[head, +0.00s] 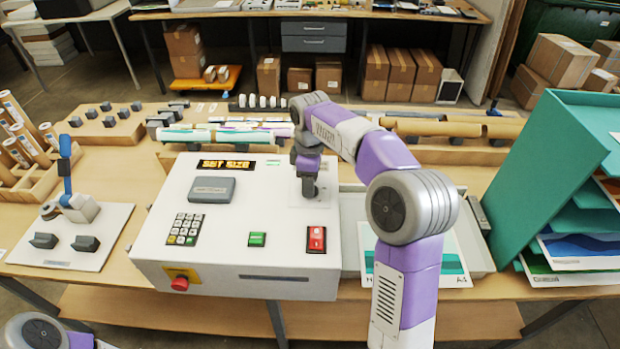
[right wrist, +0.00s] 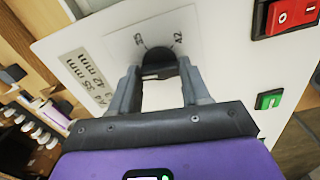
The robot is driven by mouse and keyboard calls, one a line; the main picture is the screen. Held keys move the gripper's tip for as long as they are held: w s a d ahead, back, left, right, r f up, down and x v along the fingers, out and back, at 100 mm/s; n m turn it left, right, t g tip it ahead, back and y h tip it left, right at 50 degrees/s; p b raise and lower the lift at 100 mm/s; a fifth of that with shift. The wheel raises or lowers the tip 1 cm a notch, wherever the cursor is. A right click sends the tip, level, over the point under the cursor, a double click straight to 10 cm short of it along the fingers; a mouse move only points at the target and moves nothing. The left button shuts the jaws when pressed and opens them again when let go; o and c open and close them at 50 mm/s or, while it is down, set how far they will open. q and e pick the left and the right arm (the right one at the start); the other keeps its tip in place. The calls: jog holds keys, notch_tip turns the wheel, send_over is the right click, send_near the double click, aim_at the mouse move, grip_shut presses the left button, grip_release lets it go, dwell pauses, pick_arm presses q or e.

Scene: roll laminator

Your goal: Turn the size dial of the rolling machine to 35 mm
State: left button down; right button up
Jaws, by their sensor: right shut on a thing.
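The rolling machine (head: 220,260) is a white box on the table in the head view, with a lit display (head: 227,165) reading "SET SIZE". Its size dial (right wrist: 156,62) is a dark round knob on a pale plate in the right wrist view, with markings around it that look like 35 and 42. My right gripper (right wrist: 158,80) is shut on the dial, one finger on each side; in the head view it (head: 308,188) points down onto the panel and mostly hides the dial. The dial's exact setting is hard to read. My left gripper is out of view.
The panel has a keypad (head: 185,229), a green button (head: 257,239) and a red switch (head: 316,239) near the dial. A red stop knob (head: 180,283) is on the front. A teal shelf unit (head: 550,165) stands at the right. Paper rolls lie behind the machine.

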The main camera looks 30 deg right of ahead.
jog(key=m+p, duration=0.1)
jog(key=m, duration=0.1)
jog(key=shift+r+m+p, duration=0.1)
jog(key=shift+m+p, duration=0.2)
jog(key=m+p, duration=0.1)
jog(key=m, duration=0.2)
jog(key=shift+m+p, duration=0.3)
jog(key=shift+p, duration=0.1)
jog(key=m+p, duration=0.1)
jog(key=m, duration=0.1)
jog(key=shift+m, duration=0.3)
jog(key=shift+m+p, duration=0.55)
jog(key=shift+m, duration=1.15)
jog(key=o, duration=1.1)
jog(key=shift+c, duration=0.2)
